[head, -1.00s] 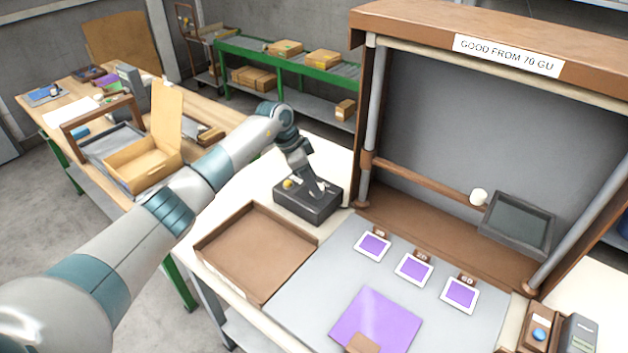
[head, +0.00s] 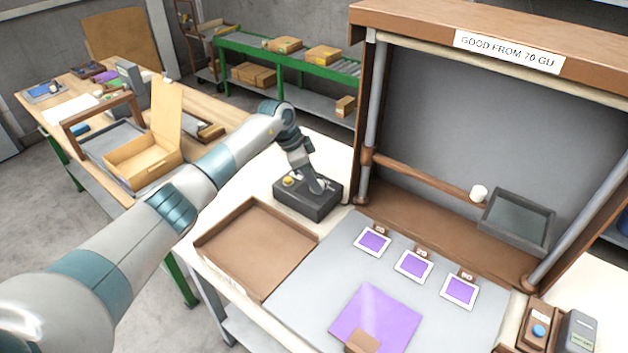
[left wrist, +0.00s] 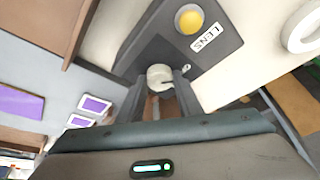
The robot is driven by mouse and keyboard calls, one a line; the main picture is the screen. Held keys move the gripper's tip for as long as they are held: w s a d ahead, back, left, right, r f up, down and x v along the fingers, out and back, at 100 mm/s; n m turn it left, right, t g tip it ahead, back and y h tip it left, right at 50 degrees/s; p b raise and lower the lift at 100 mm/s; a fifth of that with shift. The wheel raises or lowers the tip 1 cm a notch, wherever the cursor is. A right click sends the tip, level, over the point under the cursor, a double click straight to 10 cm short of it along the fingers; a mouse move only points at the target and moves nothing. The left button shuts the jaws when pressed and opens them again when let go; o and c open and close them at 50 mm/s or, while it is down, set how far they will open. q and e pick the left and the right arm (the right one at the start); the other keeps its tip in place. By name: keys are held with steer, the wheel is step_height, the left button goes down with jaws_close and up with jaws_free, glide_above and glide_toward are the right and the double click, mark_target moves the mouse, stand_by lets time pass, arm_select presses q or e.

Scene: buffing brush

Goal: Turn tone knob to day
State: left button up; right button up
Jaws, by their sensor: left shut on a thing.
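A dark control box (head: 300,207) stands on the bench at the back left, beside the frame's post. It carries a round yellow button, which in the left wrist view (left wrist: 190,20) sits by a label reading LENS. A pale round knob (left wrist: 159,75) with a small pointer tab is on the same box. My left gripper (head: 319,187) reaches down to the box from above. In the left wrist view its two fingers (left wrist: 162,90) stand on either side of the knob, shut on it. Any markings around the knob are hidden or too small to read. My right gripper is out of view.
A shallow brown tray (head: 222,265) lies in front of the box. A grey mat (head: 300,300) holds a purple panel (head: 385,315) and several framed purple cards. The frame's post (head: 369,130) rises close to the right of the box.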

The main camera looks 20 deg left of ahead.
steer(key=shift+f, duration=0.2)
arm_select(q)
steer(key=m+b, duration=0.1)
steer(key=m+g+b, duration=0.1)
steer(key=m+b, duration=0.1)
steer(key=shift+w+f+m, duration=0.1)
steer(key=shift+w+m, duration=0.1)
steer(key=shift+m, duration=0.1)
steer(key=m+g+b, duration=0.1)
steer(key=m+b, duration=0.2)
steer(key=shift+w+g, duration=0.15)
steer(key=shift+g, duration=0.15)
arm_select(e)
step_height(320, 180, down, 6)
arm_select(q)
steer(key=m+g+b, duration=0.1)
steer(key=m+b, duration=0.2)
steer(key=shift+r, duration=0.2)
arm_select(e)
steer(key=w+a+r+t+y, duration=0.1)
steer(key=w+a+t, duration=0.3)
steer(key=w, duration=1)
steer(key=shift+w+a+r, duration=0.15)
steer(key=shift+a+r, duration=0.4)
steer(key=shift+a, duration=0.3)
arm_select(q)
steer(key=o, duration=1)
steer(key=shift+o, duration=0.2)
